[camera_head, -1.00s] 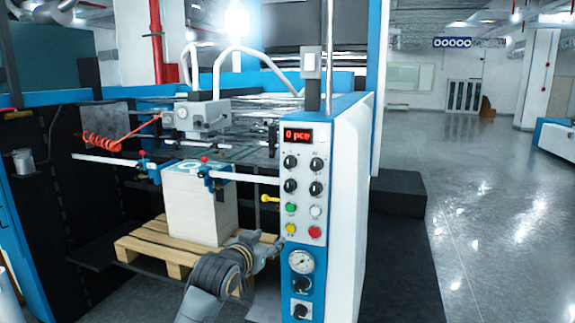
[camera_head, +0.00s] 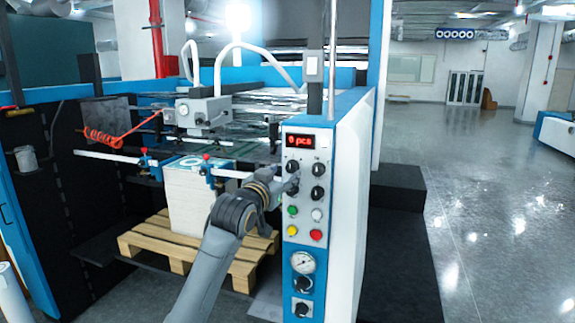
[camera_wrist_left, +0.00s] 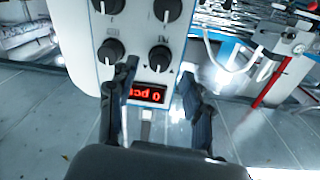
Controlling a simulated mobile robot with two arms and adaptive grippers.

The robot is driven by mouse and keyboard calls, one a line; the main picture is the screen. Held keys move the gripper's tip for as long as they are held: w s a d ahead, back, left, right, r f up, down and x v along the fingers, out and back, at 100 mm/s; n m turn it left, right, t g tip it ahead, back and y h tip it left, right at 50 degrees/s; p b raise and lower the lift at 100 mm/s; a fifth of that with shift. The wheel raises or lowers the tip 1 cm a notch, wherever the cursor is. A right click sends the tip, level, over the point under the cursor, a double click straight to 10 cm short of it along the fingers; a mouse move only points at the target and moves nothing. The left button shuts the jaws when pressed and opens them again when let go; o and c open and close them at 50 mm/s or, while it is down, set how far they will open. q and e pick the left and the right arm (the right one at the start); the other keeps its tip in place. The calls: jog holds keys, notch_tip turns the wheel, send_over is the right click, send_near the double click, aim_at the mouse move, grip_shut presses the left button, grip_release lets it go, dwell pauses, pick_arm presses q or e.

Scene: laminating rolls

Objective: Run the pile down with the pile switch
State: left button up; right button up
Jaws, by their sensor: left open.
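The pile (camera_head: 190,200) is a tall white stack on a wooden pallet (camera_head: 150,240), partly hidden by my left arm. The control panel (camera_head: 320,222) has a red "0 pcs" display (camera_head: 299,141), several black knobs and coloured buttons. I cannot read which control is the pile switch. My left gripper (camera_head: 288,184) is at the panel, over the left knobs of the upper group. In the left wrist view the panel appears upside down; the open gripper (camera_wrist_left: 158,72) has its fingers either side of the upper left knob (camera_wrist_left: 160,58). Contact cannot be told. My right gripper is not in view.
Below the buttons are a gauge (camera_head: 302,262) and more black knobs (camera_head: 302,309). A grey unit (camera_head: 203,115) with a coiled red hose (camera_head: 103,137) sits above the pile. A dark step (camera_head: 398,190) stands right of the panel; the floor beyond is clear.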

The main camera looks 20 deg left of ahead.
aim_at(290, 169)
pick_arm(q)
jog(key=shift+w+d+p, duration=0.15)
jog(key=shift+w+p, duration=0.25)
jog(key=shift+w, duration=1.25)
jog(key=shift+c, duration=0.2)
grip_shut()
